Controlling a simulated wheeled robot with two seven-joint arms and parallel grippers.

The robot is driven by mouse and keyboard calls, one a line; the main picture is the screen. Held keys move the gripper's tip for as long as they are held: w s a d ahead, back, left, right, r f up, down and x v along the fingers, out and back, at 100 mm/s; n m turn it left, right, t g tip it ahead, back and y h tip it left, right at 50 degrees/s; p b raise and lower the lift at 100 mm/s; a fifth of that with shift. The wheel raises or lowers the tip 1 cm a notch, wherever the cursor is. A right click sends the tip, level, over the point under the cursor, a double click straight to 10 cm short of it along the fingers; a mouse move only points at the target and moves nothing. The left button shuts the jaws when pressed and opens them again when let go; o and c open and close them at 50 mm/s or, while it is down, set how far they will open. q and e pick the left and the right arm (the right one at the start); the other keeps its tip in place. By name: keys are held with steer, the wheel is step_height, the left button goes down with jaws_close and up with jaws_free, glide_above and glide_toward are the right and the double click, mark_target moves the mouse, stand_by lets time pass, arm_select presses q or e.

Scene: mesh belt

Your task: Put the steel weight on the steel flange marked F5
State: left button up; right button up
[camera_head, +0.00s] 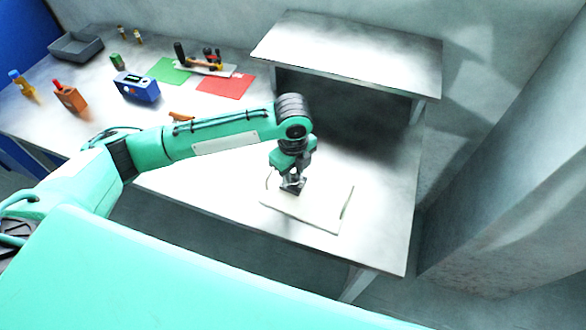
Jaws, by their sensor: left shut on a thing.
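My left gripper (292,184) points down over a pale sheet (325,211) near the front right of the table. It is shut on a small grey metal thing that looks like the steel weight, mostly hidden by the fingers. I cannot tell whether that thing touches the sheet. I cannot make out the steel flange or an F5 mark in this view. My right gripper is not in view.
A raised shelf (350,50) stands behind the gripper. At the back left are a grey tray (76,47), a blue box (137,87), an orange block (70,96), a green mat (168,71) and a red mat (226,85). The table right of the sheet is clear.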

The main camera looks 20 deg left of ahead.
arm_select(q)
steer(key=shift+f, duration=0.3)
steer(key=shift+f, duration=0.35)
steer(key=o, duration=1)
steer(key=shift+r, duration=0.1)
steer(key=shift+r, duration=0.25)
step_height(320, 180, up, 13)
steer(key=b, duration=0.2)
steer(key=shift+f, duration=0.2)
